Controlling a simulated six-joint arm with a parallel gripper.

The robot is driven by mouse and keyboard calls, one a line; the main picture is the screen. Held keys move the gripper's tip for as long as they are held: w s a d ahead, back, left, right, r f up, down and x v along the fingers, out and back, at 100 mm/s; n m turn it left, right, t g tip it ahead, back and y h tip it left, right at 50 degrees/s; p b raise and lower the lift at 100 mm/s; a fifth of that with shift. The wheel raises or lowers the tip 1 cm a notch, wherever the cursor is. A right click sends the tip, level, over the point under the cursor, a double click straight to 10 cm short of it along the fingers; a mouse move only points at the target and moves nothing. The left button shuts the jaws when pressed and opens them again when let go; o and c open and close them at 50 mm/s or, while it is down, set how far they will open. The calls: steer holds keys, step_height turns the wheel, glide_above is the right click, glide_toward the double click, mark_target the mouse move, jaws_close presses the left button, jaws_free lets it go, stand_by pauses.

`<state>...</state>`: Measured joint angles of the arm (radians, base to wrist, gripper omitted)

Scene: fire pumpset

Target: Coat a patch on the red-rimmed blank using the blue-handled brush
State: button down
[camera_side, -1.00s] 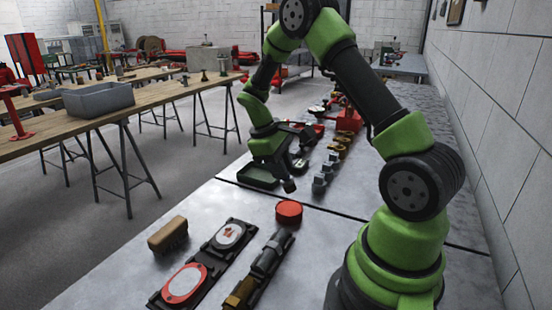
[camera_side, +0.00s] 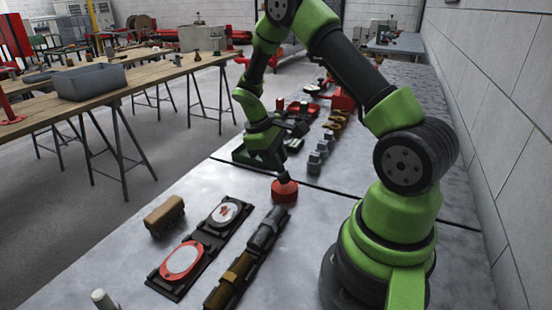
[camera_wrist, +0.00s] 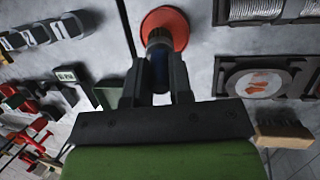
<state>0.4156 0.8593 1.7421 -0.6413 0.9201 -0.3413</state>
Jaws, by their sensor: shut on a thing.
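The red-rimmed blank (camera_side: 182,260) lies with its pale face up on a dark holder in the side view's foreground. My gripper (camera_side: 268,158) is shut on the blue-handled brush, which points down; its blue handle (camera_wrist: 160,68) shows between the fingers in the wrist view. The brush's dark head (camera_side: 283,178) meets the top of a round red pot (camera_side: 284,194) in the side view. The pot (camera_wrist: 172,20) is partly behind the brush in the wrist view. I cannot tell how deep the brush tip sits.
A white disc with red marks (camera_side: 224,212) sits beside the red-rimmed blank. A brown block-like brush (camera_side: 164,216) lies left of them. A long dark and brass part (camera_side: 248,262) lies right of them. Grey fittings (camera_side: 316,160) stand beyond the pot.

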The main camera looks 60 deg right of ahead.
steer(key=shift+f, duration=0.65)
stand_by(0.6)
steer(key=shift+r, duration=0.1)
stand_by(0.4)
steer(key=shift+r, duration=3.45)
